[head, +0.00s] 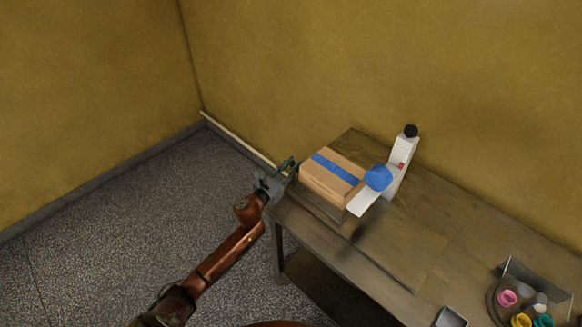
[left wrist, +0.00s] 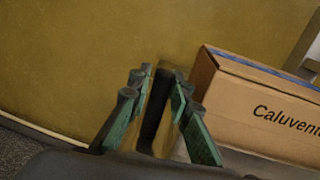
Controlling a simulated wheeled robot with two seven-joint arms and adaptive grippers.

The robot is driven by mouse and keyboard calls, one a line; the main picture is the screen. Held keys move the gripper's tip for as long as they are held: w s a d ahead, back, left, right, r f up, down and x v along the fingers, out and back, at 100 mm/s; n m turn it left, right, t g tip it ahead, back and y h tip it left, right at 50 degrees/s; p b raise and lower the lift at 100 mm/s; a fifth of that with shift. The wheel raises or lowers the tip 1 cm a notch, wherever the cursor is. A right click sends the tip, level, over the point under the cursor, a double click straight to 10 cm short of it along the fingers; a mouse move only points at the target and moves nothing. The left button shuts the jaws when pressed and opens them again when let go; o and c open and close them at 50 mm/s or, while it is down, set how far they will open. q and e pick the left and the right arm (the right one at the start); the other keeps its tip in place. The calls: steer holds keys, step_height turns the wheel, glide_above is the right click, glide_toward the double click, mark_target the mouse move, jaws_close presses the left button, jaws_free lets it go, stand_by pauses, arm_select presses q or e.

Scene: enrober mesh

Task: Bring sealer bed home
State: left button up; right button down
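A brown carton (head: 327,184) with blue tape along its top sits at the far left end of the table, on what looks like the sealer bed (head: 333,208), mostly hidden under it. Beside it stands a white upright unit (head: 401,160) with a dark top, a blue round part (head: 378,178) and a white plate (head: 363,201). My left gripper (head: 291,168) is at the carton's left end. In the left wrist view its fingers (left wrist: 158,82) look apart, with a dark strip between them that I cannot identify; the carton (left wrist: 265,110) is to their right. My right gripper is not visible.
The wooden table (head: 415,245) runs along the yellow wall, with a bare stretch in its middle. The floor left of the table is clear.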

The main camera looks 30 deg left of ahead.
arm_select(q)
steer(key=shift+o, duration=0.6)
steer(key=shift+a, duration=0.25)
steer(key=shift+d, duration=0.1)
steer(key=s+a, duration=0.2)
steer(key=s, duration=0.9)
steer(key=shift+s, duration=0.4)
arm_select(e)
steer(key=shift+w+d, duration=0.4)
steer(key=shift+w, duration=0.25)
